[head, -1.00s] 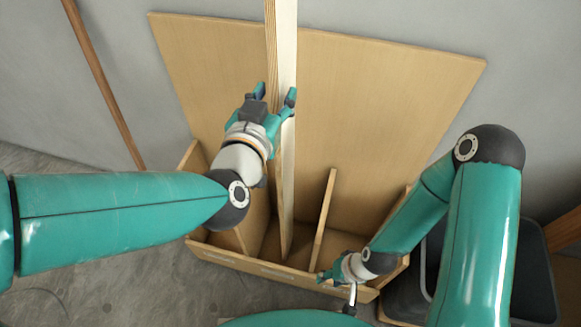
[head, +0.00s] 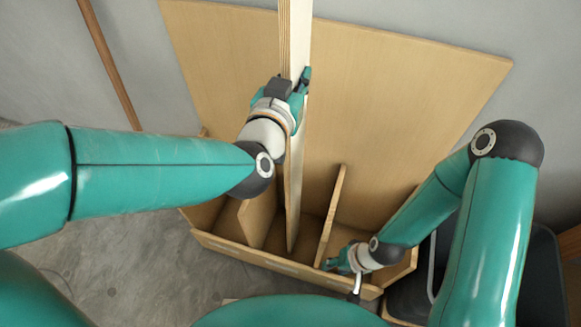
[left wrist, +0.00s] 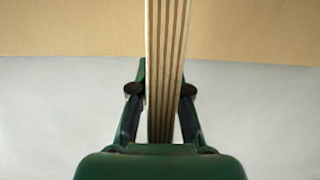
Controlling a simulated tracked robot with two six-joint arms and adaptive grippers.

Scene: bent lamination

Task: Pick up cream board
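The cream board (head: 297,150) is a long, narrow, pale board with a layered edge, standing nearly upright in a wooden bin (head: 290,270). Its top runs out of the head view. My left gripper (head: 292,80) is at its upper part, with a finger on either side. In the left wrist view the gripper (left wrist: 161,88) straddles the board's layered edge (left wrist: 165,60). A narrow gap shows at the left finger, so the fingers look open. My right gripper (head: 332,263) is low at the bin's front right; its finger opening is too small to judge.
A large tan panel (head: 400,90) rises behind the bin. Dividers (head: 331,215) split the bin into compartments. A dark container (head: 535,270) stands at the right. A brown strip (head: 108,65) leans on the grey wall at the left. Floor at the lower left is clear.

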